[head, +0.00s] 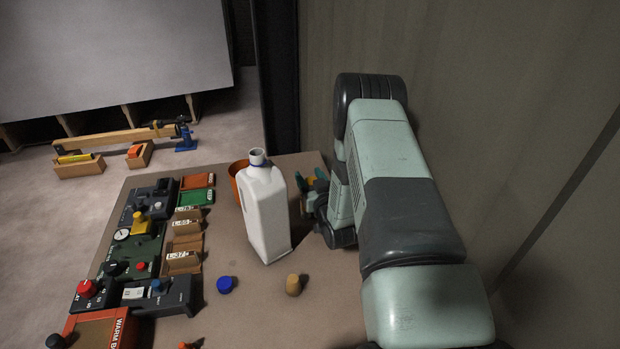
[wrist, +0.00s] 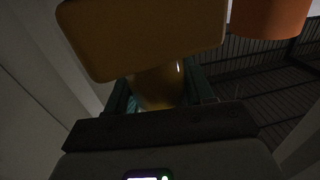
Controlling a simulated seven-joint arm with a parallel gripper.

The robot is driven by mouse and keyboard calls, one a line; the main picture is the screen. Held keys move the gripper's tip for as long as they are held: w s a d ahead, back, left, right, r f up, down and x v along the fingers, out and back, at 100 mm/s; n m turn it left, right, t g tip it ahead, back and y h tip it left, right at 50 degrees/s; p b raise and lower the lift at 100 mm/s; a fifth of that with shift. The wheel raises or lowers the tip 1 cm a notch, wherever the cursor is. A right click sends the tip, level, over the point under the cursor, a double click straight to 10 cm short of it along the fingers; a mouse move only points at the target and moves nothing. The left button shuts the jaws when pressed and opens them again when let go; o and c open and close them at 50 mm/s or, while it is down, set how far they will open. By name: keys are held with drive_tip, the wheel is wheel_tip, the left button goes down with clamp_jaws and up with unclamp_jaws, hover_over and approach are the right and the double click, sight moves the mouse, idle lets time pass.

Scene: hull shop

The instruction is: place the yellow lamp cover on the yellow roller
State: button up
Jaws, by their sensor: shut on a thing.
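In the wrist view a broad amber-yellow block with rounded corners (wrist: 140,38) lies just beyond the fingers. I cannot tell whether it is part of the held thing or the yellow roller. I cannot make out the roller for certain in the head view.
The tall white jug (head: 265,210) stands close left of my gripper. An orange pot (head: 236,180) is behind it. Control boxes (head: 145,245) and labelled bins (head: 186,240) fill the left side. A blue cap (head: 225,285) and tan stopper (head: 293,285) lie in front. A wall rises at right.

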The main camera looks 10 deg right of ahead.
drive_tip(key=shift+f, duration=0.1)
drive_tip(key=o, duration=1.1)
